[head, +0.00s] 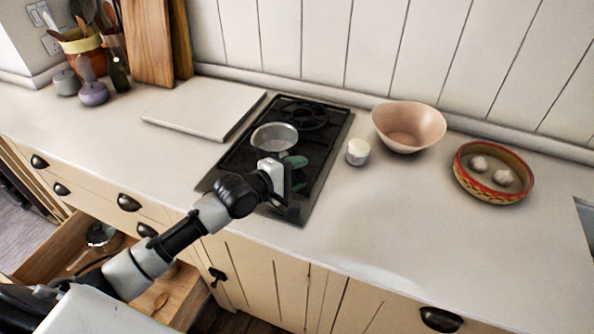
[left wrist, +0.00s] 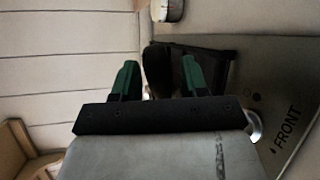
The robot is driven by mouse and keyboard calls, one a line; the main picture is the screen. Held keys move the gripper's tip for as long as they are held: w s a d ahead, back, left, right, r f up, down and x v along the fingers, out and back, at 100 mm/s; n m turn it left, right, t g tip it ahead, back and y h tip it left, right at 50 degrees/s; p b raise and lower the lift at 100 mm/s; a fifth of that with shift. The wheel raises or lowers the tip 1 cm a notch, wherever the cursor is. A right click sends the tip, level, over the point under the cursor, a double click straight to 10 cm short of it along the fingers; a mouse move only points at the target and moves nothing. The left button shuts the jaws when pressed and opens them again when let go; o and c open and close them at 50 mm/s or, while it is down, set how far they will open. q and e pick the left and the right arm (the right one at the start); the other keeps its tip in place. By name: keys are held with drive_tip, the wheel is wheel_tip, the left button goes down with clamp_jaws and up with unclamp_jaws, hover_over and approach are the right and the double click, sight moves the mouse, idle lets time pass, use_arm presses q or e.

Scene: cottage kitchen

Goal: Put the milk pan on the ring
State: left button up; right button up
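The milk pan (head: 275,138), a small silver pan, is on the black hob (head: 318,170), toward its left side. A round ring of the hob (head: 312,115) shows bare behind and to the right of the pan. My left gripper (head: 296,173) is over the hob just in front of the pan, its green fingers spread. In the left wrist view my left gripper (left wrist: 160,78) has its fingers apart, with a dark, long shape between them and small gaps at its sides; I cannot tell for sure that it is the pan's handle. My right gripper is not in view.
A small white jar (head: 358,151), a pink bowl (head: 409,127) and a patterned dish (head: 494,196) with two pale bulbs stand right of the hob. A white board (head: 205,108) lies left of it. A drawer (head: 60,250) is open below. The front right counter is clear.

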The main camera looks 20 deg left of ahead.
use_arm(q)
drive_tip(key=shift+r, duration=0.15)
drive_tip(key=shift+s+a, duration=0.2)
drive_tip(key=shift+s, duration=0.1)
drive_tip(key=b+v, duration=0.1)
drive_tip(key=v, duration=1)
drive_tip(key=shift+s+r, duration=0.1)
